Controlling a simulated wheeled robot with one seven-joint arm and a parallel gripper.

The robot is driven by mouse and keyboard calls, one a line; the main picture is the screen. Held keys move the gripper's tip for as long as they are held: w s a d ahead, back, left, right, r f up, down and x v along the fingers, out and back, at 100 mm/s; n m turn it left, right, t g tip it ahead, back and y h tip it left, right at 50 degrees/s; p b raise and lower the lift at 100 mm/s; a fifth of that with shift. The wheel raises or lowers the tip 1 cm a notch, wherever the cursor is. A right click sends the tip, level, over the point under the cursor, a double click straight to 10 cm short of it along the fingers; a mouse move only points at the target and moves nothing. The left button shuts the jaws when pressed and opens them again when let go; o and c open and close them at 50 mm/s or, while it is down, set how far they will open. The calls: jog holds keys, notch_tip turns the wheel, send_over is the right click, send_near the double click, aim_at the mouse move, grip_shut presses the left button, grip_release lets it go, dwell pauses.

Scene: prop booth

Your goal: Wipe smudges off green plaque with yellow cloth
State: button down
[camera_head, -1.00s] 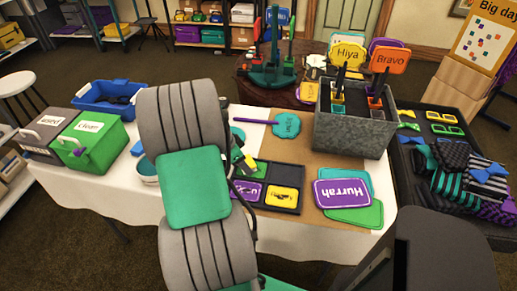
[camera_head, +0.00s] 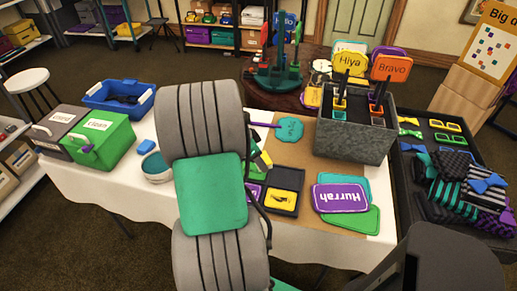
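A green plaque (camera_head: 366,224) lies on the brown mat at the table's front right, partly under a purple "Hurrah" plaque (camera_head: 341,198). My arm's large grey and green links cover the middle of the table. My gripper (camera_head: 261,160) is mostly hidden behind them; only a small part seems to show beside the dark tray, with a yellow and green patch. I cannot tell whether that patch is the yellow cloth, and no cloth shows clearly elsewhere. Smudges on the green plaque cannot be made out.
The dark tray (camera_head: 291,177) holds a yellow plaque (camera_head: 281,198). A teal paddle (camera_head: 289,128) lies behind it. A grey speckled crate (camera_head: 352,141) with upright signs stands back right. Green "clean" (camera_head: 112,143) and grey "used" (camera_head: 50,132) bins and a blue bin (camera_head: 122,95) stand left.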

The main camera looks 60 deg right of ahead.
jog(key=shift+r+p, duration=0.75)
jog(key=shift+r, duration=0.85)
